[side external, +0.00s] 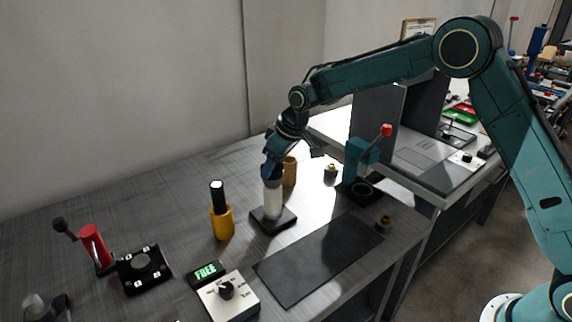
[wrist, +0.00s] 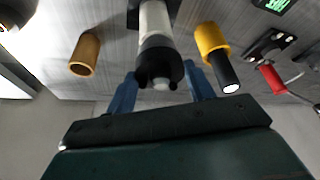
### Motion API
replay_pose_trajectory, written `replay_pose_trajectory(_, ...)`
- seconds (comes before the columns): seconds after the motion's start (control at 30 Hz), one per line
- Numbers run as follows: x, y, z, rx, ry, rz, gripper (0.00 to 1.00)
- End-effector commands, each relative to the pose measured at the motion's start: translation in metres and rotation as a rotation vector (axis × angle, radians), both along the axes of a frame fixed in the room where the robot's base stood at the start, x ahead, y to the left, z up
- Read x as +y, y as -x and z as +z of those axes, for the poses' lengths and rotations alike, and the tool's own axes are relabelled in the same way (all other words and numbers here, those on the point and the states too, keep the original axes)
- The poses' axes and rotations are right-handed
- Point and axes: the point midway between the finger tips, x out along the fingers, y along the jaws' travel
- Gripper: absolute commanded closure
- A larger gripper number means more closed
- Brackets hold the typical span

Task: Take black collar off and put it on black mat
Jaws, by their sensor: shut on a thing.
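A pale grey roll (side external: 272,203) stands upright on a square black base (side external: 285,222) left of the mat. In the wrist view the roll (wrist: 154,20) ends in a black collar (wrist: 159,58) around its near end. My gripper (side external: 271,172) is at the roll's top. In the wrist view the blue fingers of my gripper (wrist: 161,76) lie on both sides of the collar, shut on it. In the side view my fingers largely hide the collar. The black mat (side external: 320,260) lies flat and empty on the table in front.
A yellow holder (side external: 222,224) with a black handle stands left of the roll, a tan cup (side external: 289,172) behind it. A teal press (side external: 360,160) with a red knob stands right. A dial box (side external: 228,296) sits left of the mat.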

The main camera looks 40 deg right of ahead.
Motion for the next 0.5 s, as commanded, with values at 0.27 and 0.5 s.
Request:
replay_pose_trajectory(0.27, 0.0, 0.0, 0.002, -0.002, -0.001, 0.001, 0.8)
replay_pose_trajectory(0.5, 0.0, -0.001, 0.014, -0.003, -0.001, 0.0, 0.8)
